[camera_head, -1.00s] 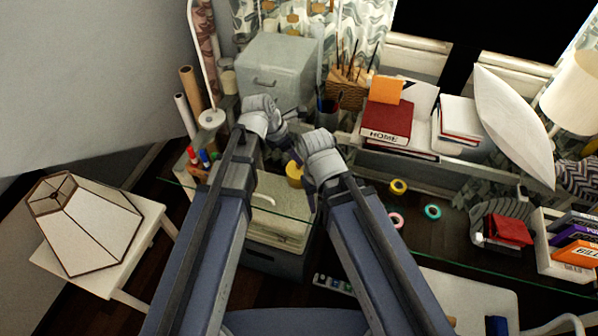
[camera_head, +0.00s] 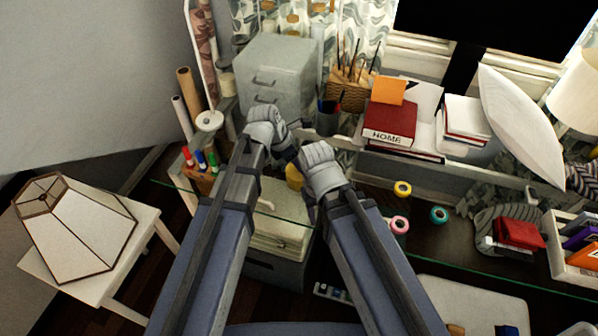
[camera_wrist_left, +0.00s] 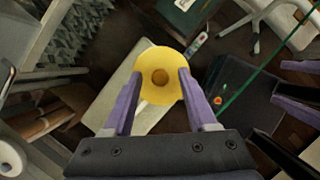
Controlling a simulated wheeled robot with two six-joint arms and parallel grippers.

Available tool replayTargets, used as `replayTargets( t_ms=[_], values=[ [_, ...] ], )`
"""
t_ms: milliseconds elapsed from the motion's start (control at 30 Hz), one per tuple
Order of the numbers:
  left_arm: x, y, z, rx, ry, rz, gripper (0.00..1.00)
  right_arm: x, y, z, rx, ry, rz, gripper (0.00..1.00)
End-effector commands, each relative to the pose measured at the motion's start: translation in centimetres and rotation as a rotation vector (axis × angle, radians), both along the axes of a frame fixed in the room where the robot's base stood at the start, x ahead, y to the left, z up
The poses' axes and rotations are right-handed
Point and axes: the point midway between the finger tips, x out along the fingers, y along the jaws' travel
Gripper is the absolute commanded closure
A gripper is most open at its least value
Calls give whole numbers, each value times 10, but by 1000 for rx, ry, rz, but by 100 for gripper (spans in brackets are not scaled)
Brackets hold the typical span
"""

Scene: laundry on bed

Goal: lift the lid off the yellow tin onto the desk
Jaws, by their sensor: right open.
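The yellow tin (camera_head: 294,177) is partly hidden between my two arms in the head view. In the left wrist view a round yellow top with a brown centre (camera_wrist_left: 160,58) fills the space between the purple fingers of my left gripper (camera_wrist_left: 160,82). Those fingers stand apart, one at each side of the yellow edge; I cannot tell whether they press on it. In the head view my left gripper (camera_head: 291,156) is just above the tin. My right gripper (camera_head: 307,191) is open beside the tin, on its right.
Pink tape (camera_head: 399,224), yellow tape (camera_head: 402,188) and teal tape (camera_head: 438,214) lie on the dark desk, with bare surface around them. Markers (camera_head: 200,158) stand at the left. A grey drawer box (camera_head: 277,75) and a pencil cup (camera_head: 327,118) stand behind.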

Motion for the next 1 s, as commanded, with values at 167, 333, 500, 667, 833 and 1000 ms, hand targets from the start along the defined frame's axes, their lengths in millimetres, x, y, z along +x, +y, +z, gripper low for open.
replayTargets(
  t_ms=[167,333,500,667,833,1000],
  values=[
    [0,0,0,0,0,0,63,0,0,0,0,0,0,50],
    [0,0,0,0,0,0,82,0,0,0,0,0,0,50],
    [0,0,0,0,0,0,100,0,0,0,0,0,0,50],
    [0,0,0,0,0,0,100,0,0,0,0,0,0,50],
    [0,0,0,0,0,0,100,0,0,0,0,0,0,50],
    [0,0,1,0,0,0,100,0,0,1,0,0,0,50]
  ],
)
